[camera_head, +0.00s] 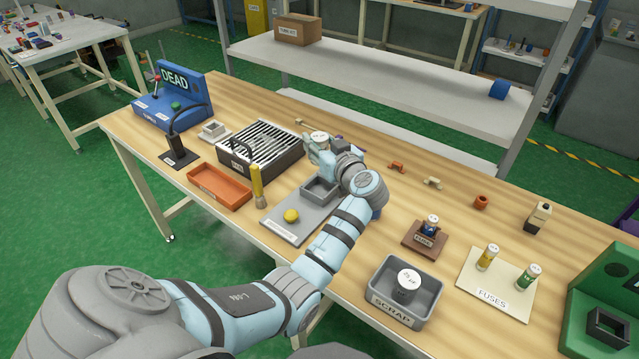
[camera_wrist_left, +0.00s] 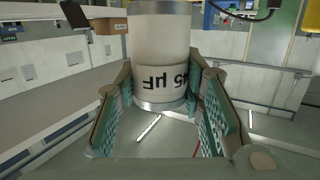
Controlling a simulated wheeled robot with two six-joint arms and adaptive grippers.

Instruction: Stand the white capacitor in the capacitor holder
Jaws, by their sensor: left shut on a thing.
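My left gripper (camera_head: 322,148) is shut on the white capacitor (camera_head: 319,136), above the table's far middle, beside the slotted black box. In the left wrist view the white capacitor (camera_wrist_left: 158,55) stands between the teal-padded fingers of my left gripper (camera_wrist_left: 165,115); its "µF" label reads upside down. A grey plate (camera_head: 285,225) with an open square grey frame (camera_head: 318,190) lies nearer than the gripper and looks like the capacitor holder; its label is too small to read. My forearm hides part of it. My right gripper is not in view.
A yellow ball (camera_head: 291,216) lies on the grey plate, and a yellow-handled tool (camera_head: 257,185) stands beside it. The slotted black box (camera_head: 262,152) and orange tray (camera_head: 219,188) are left. The scrap bin (camera_head: 403,300) holds a dark, white-topped cylinder (camera_head: 408,284). Right of it is a fuse mat (camera_head: 490,294).

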